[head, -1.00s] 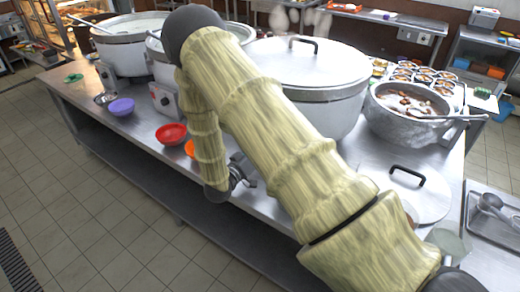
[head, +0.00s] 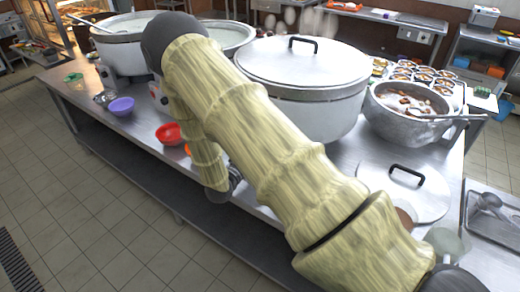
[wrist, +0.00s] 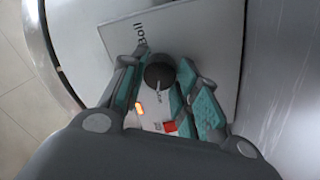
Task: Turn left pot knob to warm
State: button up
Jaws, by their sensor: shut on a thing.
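A dark round knob (wrist: 158,72) with a pale pointer mark sits on a white control panel (wrist: 205,40) printed "Boil". The mark points toward the bottom of the wrist view. My gripper (wrist: 161,76) has one finger on each side of the knob and is shut on it. An orange light and a red switch (wrist: 170,127) show below the knob. I cannot tell which pot the knob belongs to.
A large lidded pot (head: 304,80) and a soup pot (head: 408,112) stand right of my arm. A purple bowl (head: 121,107) and a red bowl (head: 168,134) sit near the counter's front edge. A loose lid (head: 402,190) lies at the right. The tiled floor in front is clear.

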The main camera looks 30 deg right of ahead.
jog(key=o, duration=1)
jog(key=shift+o, duration=0.2)
jog(key=v, duration=1.2)
